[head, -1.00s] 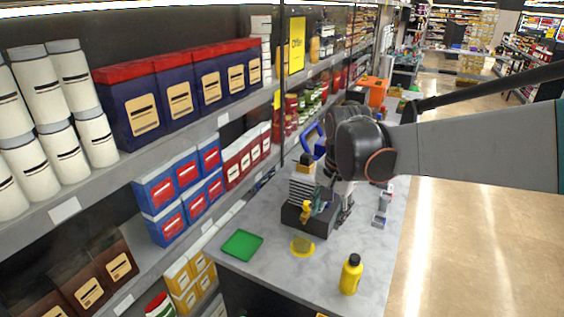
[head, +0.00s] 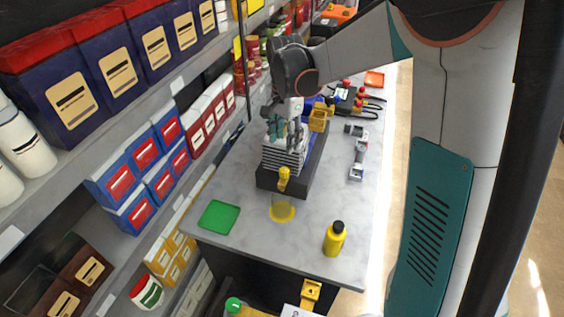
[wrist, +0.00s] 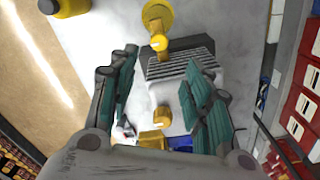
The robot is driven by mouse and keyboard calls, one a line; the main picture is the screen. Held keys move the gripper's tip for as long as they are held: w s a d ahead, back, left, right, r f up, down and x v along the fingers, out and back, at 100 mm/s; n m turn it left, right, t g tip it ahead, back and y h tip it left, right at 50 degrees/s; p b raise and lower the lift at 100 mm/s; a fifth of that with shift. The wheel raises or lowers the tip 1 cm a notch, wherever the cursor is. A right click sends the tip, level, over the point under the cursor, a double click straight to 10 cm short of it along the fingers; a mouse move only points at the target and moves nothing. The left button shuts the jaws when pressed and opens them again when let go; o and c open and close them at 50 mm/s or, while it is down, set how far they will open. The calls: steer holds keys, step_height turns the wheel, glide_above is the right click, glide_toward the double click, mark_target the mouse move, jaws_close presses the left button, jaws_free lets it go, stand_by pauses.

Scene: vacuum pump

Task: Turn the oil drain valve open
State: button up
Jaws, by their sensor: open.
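The vacuum pump (head: 290,160) has a ribbed white body on a dark base and stands on a grey table (head: 235,258). The oil drain valve (head: 284,178) is a small yellow part at the pump's near end. It also shows in the wrist view (wrist: 158,42), just beyond my fingertips. A yellow dish (head: 282,211) sits on the table below the valve. My gripper (wrist: 165,62) is open and empty, its teal fingers spread above the pump body. In the head view my gripper (head: 285,132) is above the pump, behind the valve and apart from it.
A yellow bottle (head: 334,240) with a black cap stands at the table's near right. A green tray (head: 219,217) lies at the near left. Stocked shelves (head: 172,85) run along the left. Tools and cables (head: 358,105) lie on the table behind the pump.

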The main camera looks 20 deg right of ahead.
mark_target(284, 170)
step_height(284, 170, down, 12)
steer(key=shift+s+f+b, duration=0.1)
steer(key=shift+f+b, duration=0.1)
steer(key=shift+b, duration=0.55)
jaws_close()
